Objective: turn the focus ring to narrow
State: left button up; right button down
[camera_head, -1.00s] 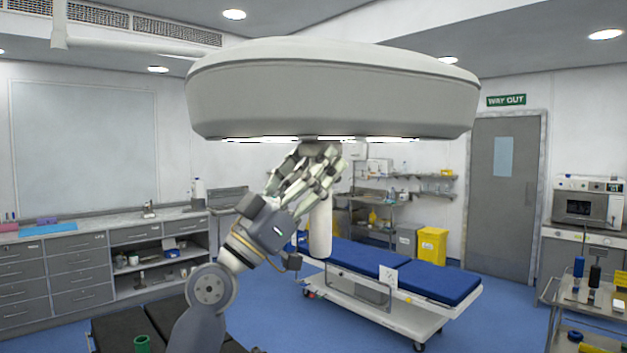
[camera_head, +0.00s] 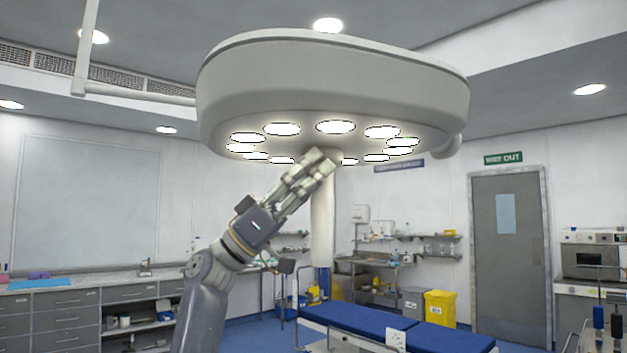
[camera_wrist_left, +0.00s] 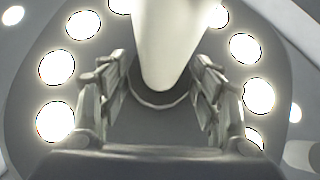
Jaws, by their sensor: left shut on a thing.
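The large pale surgical lamp head (camera_head: 330,85) hangs overhead with its lit underside facing down. A white handle (camera_head: 322,225) hangs from the middle of the underside; in the left wrist view it is a pale tapered column (camera_wrist_left: 166,35). The focus ring (camera_wrist_left: 160,100) shows there as a curved edge around the handle's base at the lamp. My left gripper (camera_head: 320,160) reaches up to the handle's top. In the left wrist view its fingers stand on both sides of the handle, shut around the ring; exact contact is hard to see. My right gripper is not in view.
A blue-topped operating table (camera_head: 365,322) stands below the lamp. A yellow bin (camera_head: 440,310) and shelves stand behind it. Grey cabinets (camera_head: 60,318) line the left wall, and a grey door (camera_head: 506,250) is at the back right.

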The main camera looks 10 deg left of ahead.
pick_arm(q)
jog(key=m+g+p, duration=0.1)
jog(key=g, duration=0.1)
jog(key=m+g+p, duration=0.1)
jog(key=g, duration=0.2)
jog(key=m+g+h+p, duration=0.1)
jog(key=g, duration=0.1)
jog(key=shift+w+r+p, duration=0.25)
jog(key=shift+r+p, duration=0.05)
jog(key=shift+r, duration=0.05)
jog(key=shift+w+f+m+g+p, duration=0.1)
jog(key=shift+m+g+p, duration=0.5)
jog(key=shift+g, duration=0.65)
jog(key=shift+f+m+g+p, duration=0.1)
jog(key=shift+m+g+p, duration=0.45)
jog(key=shift+g, duration=0.7)
jog(key=o, duration=1.1)
jog(key=shift+f+g, duration=0.1)
jog(key=shift+g, duration=0.2)
jog(key=shift+c, duration=0.2)
jog(key=shift+a+f, duration=0.1)
jog(key=v, duration=1.2)
jog(key=shift+r, duration=0.2)
jog(key=shift+w+a, duration=0.1)
